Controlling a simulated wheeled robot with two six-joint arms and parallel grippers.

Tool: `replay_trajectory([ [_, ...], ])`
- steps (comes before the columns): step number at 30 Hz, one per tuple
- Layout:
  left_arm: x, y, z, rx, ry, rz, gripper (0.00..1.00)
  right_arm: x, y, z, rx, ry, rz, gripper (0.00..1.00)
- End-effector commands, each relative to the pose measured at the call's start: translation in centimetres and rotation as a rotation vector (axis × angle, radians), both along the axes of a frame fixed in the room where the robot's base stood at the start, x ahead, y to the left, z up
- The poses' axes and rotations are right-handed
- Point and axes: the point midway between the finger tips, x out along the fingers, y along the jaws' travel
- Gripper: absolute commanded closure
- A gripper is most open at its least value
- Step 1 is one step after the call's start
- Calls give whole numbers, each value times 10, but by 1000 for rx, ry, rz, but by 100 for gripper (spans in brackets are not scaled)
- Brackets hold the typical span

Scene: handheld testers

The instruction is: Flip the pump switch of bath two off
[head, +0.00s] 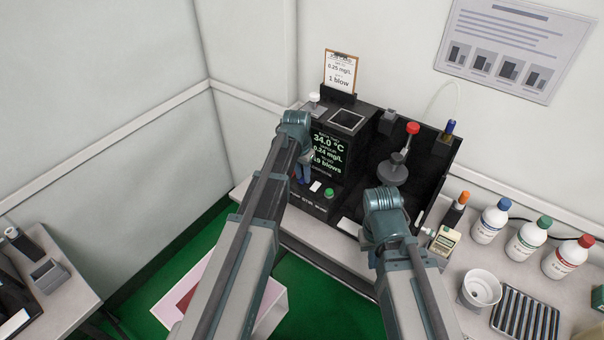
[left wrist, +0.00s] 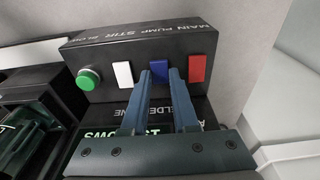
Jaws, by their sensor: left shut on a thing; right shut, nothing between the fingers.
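A black tester with a lit screen (head: 327,150) reading 34.0 °C stands on the bench. Its switch panel shows in the left wrist view (left wrist: 125,48), printed MAIN, PUMP, STIR and a partly legible last word. It carries a green button (left wrist: 89,78), a white switch (left wrist: 123,74), a blue switch (left wrist: 159,70) and a red switch (left wrist: 199,69). My left gripper (left wrist: 159,78) is shut on the blue switch; it also shows in the head view (head: 303,174). My right gripper (head: 386,222) is over the bench; its fingertips are hidden. I cannot read a bath number.
A clipboard card (head: 341,73) stands behind the tester. A red-topped stirrer (head: 411,129) is to its right. Several capped bottles (head: 490,221), a white cup (head: 480,288), a handheld meter (head: 443,241) and a ribbed tray (head: 527,317) crowd the bench at right.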

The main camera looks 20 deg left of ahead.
Motion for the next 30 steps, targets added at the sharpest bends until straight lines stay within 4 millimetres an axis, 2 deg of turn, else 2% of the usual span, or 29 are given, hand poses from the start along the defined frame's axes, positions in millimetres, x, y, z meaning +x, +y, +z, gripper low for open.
replay_trajectory([
  [6, -1, 0, 0, 0, 0, 0, 100, 0, 0, 0, 0, 0, 0, 100],
  [7, -1, 0, 0, 0, 0, 0, 67, 0, 0, 0, 0, 0, 0, 100],
  [11, -1, 0, 0, 0, -1, 0, 44, 0, 0, 0, 0, 0, 0, 100],
  [23, -1, 0, 2, 0, -2, 0, 43, 0, 0, 2, 0, 0, 0, 100],
  [30, -2, 1, 20, 0, -2, 0, 43, 0, 0, 19, 0, 0, 0, 100],
])
